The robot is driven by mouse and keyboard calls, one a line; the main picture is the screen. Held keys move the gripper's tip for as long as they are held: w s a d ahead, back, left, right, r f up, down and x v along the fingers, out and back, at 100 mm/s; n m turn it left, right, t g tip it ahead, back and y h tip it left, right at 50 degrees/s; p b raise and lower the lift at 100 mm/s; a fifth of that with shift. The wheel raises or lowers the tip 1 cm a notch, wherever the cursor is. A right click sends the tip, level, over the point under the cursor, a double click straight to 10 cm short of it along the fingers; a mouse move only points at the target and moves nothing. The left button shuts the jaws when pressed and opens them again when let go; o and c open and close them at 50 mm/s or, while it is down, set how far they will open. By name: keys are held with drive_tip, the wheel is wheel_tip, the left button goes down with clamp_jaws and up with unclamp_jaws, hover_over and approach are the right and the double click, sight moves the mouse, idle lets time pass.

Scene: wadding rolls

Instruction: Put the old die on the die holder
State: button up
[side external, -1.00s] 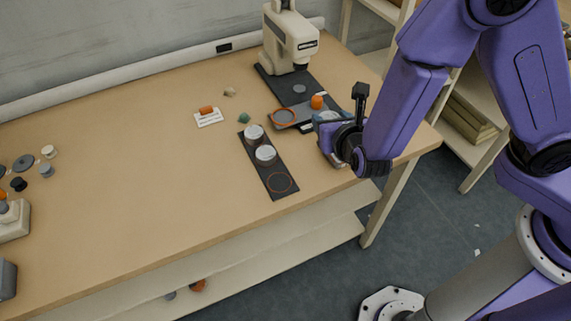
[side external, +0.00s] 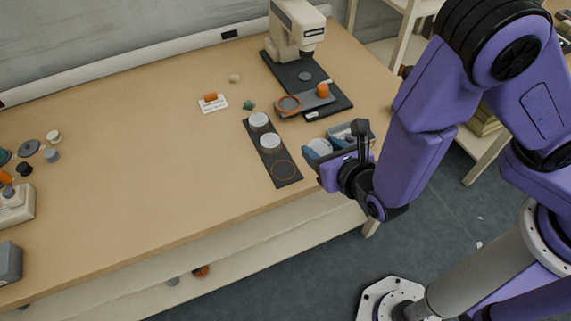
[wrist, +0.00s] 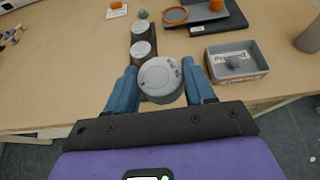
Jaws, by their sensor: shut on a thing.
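My gripper (wrist: 159,70) is shut on a round, pale grey-white die (wrist: 161,84), with a blue finger on each side of it. Small print on the die's top is too blurred to read. In the side view my gripper (side external: 320,152) holds it above the table, just right of the die holder. The die holder is a dark strip (side external: 264,155) with two pale round dies on it (side external: 259,119) (side external: 270,141). Its near end has an empty orange ring (side external: 284,170). In the wrist view the held die hides that near end.
The cream press (side external: 296,28) stands on a black base behind. Its grey slide has an empty orange ring (side external: 288,104) and an orange knob (side external: 323,90). A grey-blue tray (wrist: 236,75) marked "Pressed" is right of my gripper. A green piece (side external: 249,105) lies beside the holder.

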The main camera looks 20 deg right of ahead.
drive_tip(key=w+a+f, duration=0.2)
drive_tip(key=w, duration=0.1)
hover_over(286, 174)
drive_tip(key=f, duration=0.4)
drive_tip(key=shift+s+d+f, duration=0.1)
drive_tip(key=shift+s+f, duration=0.1)
drive_tip(key=shift+f, duration=0.2)
drive_tip(key=shift+w+f, duration=0.2)
drive_tip(key=shift+f, duration=1.6)
drive_tip(key=shift+f, duration=0.1)
drive_tip(key=o, duration=1.3)
